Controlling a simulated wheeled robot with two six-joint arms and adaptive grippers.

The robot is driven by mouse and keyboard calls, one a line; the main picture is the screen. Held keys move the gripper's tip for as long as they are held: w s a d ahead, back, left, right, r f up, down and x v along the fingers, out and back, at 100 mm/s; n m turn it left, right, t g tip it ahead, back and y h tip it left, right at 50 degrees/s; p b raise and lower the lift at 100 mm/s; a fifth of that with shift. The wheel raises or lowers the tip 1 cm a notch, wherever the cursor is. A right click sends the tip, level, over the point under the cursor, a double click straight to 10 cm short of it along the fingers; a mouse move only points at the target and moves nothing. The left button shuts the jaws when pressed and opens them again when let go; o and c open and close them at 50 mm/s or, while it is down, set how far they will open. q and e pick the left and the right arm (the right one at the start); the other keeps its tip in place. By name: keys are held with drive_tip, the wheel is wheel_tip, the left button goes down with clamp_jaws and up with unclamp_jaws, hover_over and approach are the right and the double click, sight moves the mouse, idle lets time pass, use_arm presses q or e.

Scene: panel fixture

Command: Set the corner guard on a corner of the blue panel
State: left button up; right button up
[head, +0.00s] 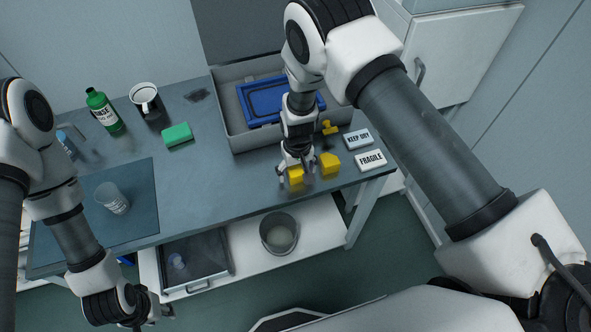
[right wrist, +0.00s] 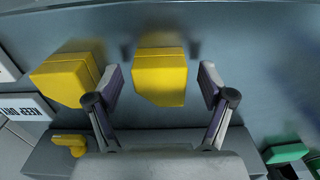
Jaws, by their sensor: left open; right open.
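The blue panel (head: 262,104) lies in a grey tray-like fixture (head: 238,141) at the back of the table, partly hidden behind my right arm. A yellow block, likely a corner guard (head: 296,176), stands near the table's front edge; it also shows in the right wrist view (right wrist: 159,78). My right gripper (head: 297,168) is open, its fingers on either side of this block with gaps visible in the wrist view (right wrist: 161,84). A second yellow block (head: 330,163) stands just to its right. My left gripper (head: 140,309) is open and empty, low at the left, off the table's front.
A yellow clamp-like piece (head: 329,128) is at the fixture's right end. KEEP DRY (head: 357,139) and FRAGILE (head: 370,160) labelled blocks lie at the right. A green sponge (head: 178,135), mug (head: 145,99), green bottle (head: 103,112) and clear cup (head: 112,198) occupy the left. The front middle is clear.

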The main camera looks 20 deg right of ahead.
drive_tip(key=c, duration=1)
drive_tip(key=shift+r, duration=0.15)
